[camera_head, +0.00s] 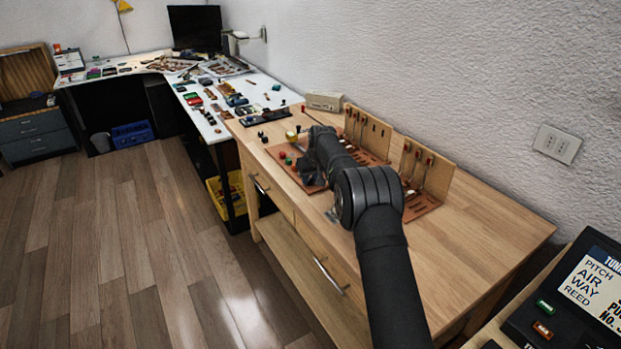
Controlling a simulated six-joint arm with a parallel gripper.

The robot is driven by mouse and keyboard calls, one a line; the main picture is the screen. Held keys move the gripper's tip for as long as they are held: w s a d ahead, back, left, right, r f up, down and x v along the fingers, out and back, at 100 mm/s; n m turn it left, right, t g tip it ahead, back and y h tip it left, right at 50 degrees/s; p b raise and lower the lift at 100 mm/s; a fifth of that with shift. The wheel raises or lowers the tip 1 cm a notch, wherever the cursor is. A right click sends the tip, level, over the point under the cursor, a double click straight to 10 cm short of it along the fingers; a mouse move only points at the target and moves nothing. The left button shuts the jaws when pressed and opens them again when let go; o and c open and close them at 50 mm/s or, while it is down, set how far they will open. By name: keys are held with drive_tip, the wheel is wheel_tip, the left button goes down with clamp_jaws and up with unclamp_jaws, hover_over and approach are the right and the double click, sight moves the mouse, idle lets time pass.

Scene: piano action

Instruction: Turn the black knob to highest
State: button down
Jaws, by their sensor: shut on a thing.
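My gripper (305,168) is at the far end of my dark arm, low over a reddish-brown panel (280,152) on the wooden bench. It is small in the picture and partly covered by my own wrist. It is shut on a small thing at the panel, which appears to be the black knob. The knob cannot be made out against the dark gripper, so its setting cannot be read. Red and green buttons (285,158) show on the panel just left of my gripper.
A yellow knob-like piece (291,136) stands behind the panel's buttons. Upright wooden boards with red-tipped levers (416,168) stand along the wall, close to the right of my arm. The bench top (480,215) is clear at the right. A cluttered white table (205,125) adjoins at the back left.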

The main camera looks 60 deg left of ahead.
drive_tip(key=m, duration=0.2)
drive_tip(key=m+t, duration=0.1)
drive_tip(key=m, duration=0.1)
drive_tip(key=shift+s+t, duration=0.2)
drive_tip(key=shift+t, duration=0.1)
drive_tip(key=m+t+h, duration=0.1)
drive_tip(key=m, duration=0.2)
drive_tip(key=shift+s+a+m, duration=0.1)
drive_tip(key=shift+a+m, duration=0.05)
drive_tip(key=shift+m, duration=0.25)
drive_tip(key=m, duration=0.1)
drive_tip(key=m+t+h, duration=0.1)
drive_tip(key=m, duration=0.1)
drive_tip(key=shift+s+a+m+h, duration=0.1)
drive_tip(key=shift+a+m+h, duration=0.05)
drive_tip(key=shift+m+h, duration=0.65)
drive_tip(key=shift+m, duration=1.3)
drive_tip(key=c, duration=1.2)
unclamp_jaws()
drive_tip(key=shift+r, duration=0.1)
